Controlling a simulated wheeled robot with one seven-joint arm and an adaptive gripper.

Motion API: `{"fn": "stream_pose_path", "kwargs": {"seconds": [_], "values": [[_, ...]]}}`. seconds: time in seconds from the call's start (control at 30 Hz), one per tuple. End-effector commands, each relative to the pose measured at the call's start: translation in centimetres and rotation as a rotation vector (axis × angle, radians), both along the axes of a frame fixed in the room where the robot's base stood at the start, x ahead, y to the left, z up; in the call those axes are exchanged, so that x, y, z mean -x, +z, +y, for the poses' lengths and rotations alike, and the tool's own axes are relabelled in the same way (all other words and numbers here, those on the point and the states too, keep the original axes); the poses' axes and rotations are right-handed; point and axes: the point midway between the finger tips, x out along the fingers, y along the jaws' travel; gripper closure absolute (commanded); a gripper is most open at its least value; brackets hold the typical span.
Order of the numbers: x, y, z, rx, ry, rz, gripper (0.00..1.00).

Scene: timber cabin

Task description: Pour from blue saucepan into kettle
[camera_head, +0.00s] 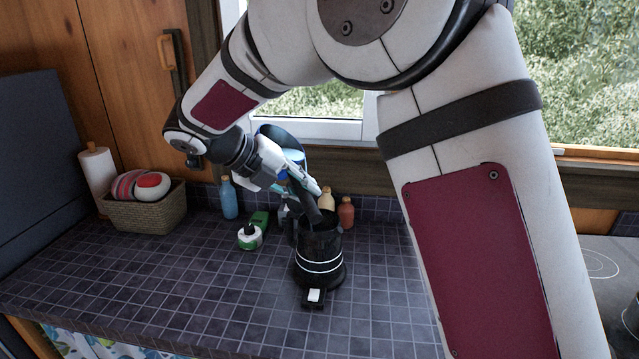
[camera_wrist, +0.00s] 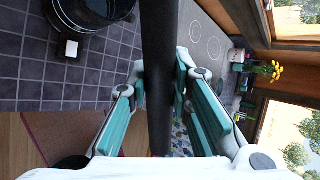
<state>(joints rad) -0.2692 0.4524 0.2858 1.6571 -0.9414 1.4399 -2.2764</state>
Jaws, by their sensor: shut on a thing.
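The black kettle (camera_head: 319,262), with two white bands, stands upright on the tiled counter. Its dark rim also shows at the top left of the wrist view (camera_wrist: 82,14). My gripper (camera_head: 308,186) is above and slightly behind the kettle. It is shut on the black handle (camera_wrist: 160,60) of the blue saucepan (camera_head: 280,131), and the handle runs between the fingers in the wrist view. The saucepan is off the counter and looks steeply tilted, its handle end low near the kettle's top. My arm and gripper hide much of the pan; its contents cannot be seen.
Blue (camera_head: 228,198) and red-brown (camera_head: 346,212) bottles stand along the back wall. A green-and-white container (camera_head: 249,237) is left of the kettle. A wicker basket (camera_head: 146,212) and paper roll (camera_head: 97,172) stand far left. The front-left counter is clear; a hob (camera_head: 598,262) is right.

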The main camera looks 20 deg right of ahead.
Motion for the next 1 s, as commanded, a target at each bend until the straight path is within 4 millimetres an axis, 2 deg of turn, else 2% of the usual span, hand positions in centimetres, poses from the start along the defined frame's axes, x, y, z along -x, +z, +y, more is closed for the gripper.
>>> {"fn": "stream_pose_path", "kwargs": {"seconds": [1.0], "values": [[0.20,-0.62,-0.24,-0.077,0.003,-0.038,1.00]]}}
